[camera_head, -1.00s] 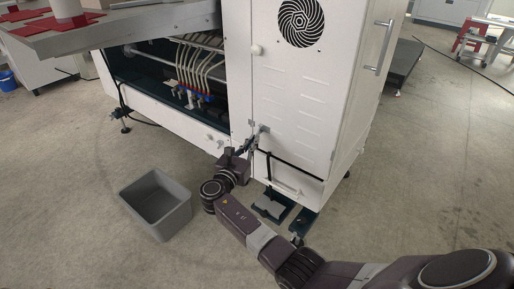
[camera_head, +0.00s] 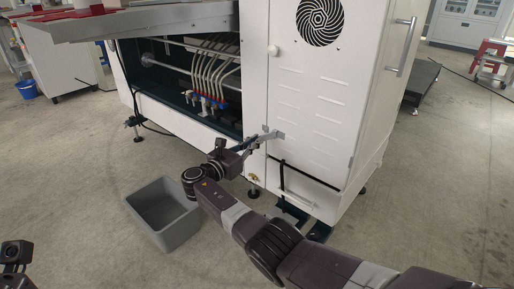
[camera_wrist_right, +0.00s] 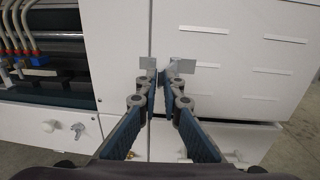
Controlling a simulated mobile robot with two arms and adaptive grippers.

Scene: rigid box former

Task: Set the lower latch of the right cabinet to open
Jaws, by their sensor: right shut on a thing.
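The right cabinet (camera_head: 320,100) is a tall white box with a round vent and slots in its door. Its lower latch (camera_head: 272,135) is a small grey metal piece at the door's left edge; it also shows in the right wrist view (camera_wrist_right: 184,65). My right gripper (camera_head: 258,140) is shut on this latch, its two fingers (camera_wrist_right: 164,78) close together at it. The fingertips partly hide the latch, so its exact angle is hard to tell. A white upper latch (camera_head: 273,50) sits higher on the same edge. Part of my left gripper (camera_head: 16,254) shows at the lower left; its jaws are unclear.
A grey open bin (camera_head: 164,212) stands on the floor left of my right wrist. An open machine bay with pale hoses (camera_head: 212,75) lies left of the cabinet. A vertical door handle (camera_head: 401,47) is on the cabinet's right side.

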